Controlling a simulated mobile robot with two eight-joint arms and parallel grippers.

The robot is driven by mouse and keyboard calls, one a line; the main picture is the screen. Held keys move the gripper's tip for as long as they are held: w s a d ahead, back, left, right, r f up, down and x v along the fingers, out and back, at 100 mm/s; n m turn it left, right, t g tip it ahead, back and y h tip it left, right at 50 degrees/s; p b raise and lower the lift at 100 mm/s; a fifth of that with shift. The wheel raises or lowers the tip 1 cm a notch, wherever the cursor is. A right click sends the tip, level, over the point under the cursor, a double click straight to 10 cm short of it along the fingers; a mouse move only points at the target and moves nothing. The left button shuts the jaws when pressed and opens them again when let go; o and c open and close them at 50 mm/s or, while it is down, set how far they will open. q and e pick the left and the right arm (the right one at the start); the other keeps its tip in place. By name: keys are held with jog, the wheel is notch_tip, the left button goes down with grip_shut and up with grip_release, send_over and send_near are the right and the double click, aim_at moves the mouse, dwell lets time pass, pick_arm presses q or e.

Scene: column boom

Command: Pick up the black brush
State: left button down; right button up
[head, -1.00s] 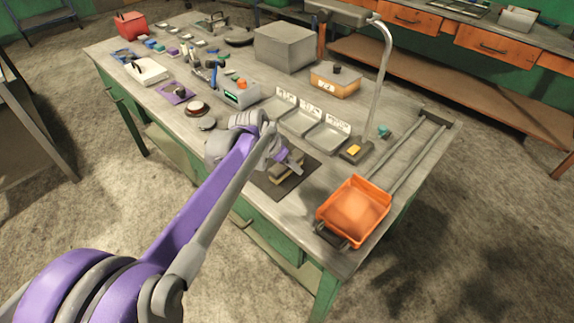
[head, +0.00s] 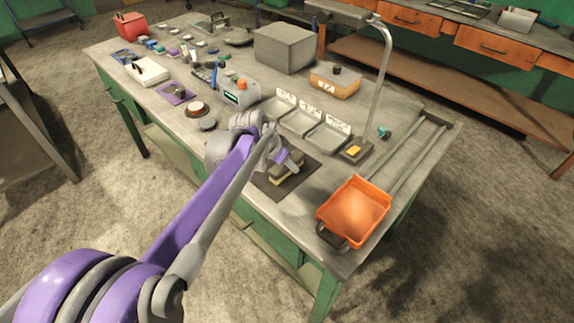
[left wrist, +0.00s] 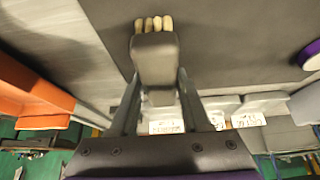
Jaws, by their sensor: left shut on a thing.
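The black brush (head: 285,171), a dark block with pale tan bristles, is over the dark mat (head: 268,188) at the front of the workbench. My left gripper (head: 287,160) is at the brush from above, partly covering it. In the left wrist view the brush (left wrist: 154,55) lies between the two fingers of my left gripper (left wrist: 157,88), which are shut on its dark body. Its bristles point away from the gripper. I cannot tell whether the brush touches the mat. My right gripper is not in view.
An orange tray (head: 354,210) is to the right of the mat at the bench's near end. Several labelled shallow trays (head: 301,122) lie behind the mat. A lamp with a curved stem (head: 384,85) stands at the back right. Small items crowd the bench's left half.

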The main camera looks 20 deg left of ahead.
pick_arm(q)
jog(key=shift+r, duration=0.1)
notch_tip(320, 180, up, 10)
jog(key=shift+r+p, duration=0.2)
jog(key=shift+p, duration=0.6)
